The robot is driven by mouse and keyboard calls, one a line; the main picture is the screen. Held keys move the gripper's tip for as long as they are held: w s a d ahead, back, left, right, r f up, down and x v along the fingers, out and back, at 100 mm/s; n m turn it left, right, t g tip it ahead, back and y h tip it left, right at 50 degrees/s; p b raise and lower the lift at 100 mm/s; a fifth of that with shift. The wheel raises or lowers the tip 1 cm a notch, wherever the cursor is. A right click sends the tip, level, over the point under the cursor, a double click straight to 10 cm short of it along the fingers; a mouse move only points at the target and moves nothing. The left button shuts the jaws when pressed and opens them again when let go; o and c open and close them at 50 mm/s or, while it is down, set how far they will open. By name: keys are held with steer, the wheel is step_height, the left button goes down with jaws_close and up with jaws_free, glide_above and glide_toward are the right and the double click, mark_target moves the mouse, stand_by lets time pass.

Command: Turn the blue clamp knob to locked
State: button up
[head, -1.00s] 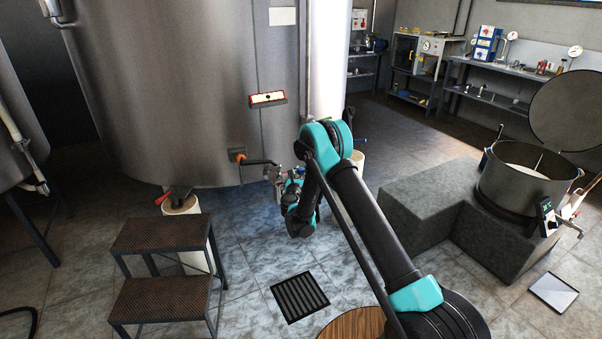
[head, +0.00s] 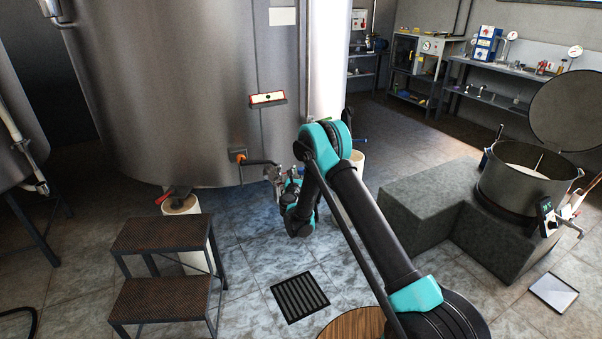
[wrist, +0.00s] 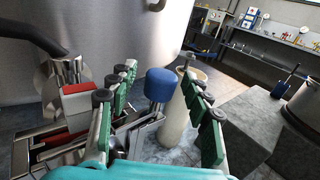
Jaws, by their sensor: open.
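The blue clamp knob (wrist: 161,84) shows in the wrist view as a rounded blue cap on a metal stem, beside a metal clamp body with red parts (wrist: 78,98). My gripper (wrist: 159,70) is open. Its green-padded fingers stand to the left and right of the knob, with gaps visible on both sides, and I see no grip on it. How deep the knob sits between the fingers is hard to tell. In the head view my gripper is small and partly hidden by my arm near the tank's outlet fittings (head: 272,172), and I cannot make out the knob there.
The large steel tank (head: 190,90) rises just behind the fittings. A pale cylindrical foot (wrist: 184,118) stands close behind the knob. Brown steps (head: 160,235) stand at left, a grey stepped block (head: 425,205) at right. A floor drain (head: 299,297) lies in open tiled floor.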

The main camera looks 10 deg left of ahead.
step_height(320, 180, up, 10)
stand_by(0.5)
steer(key=shift+r, duration=0.1)
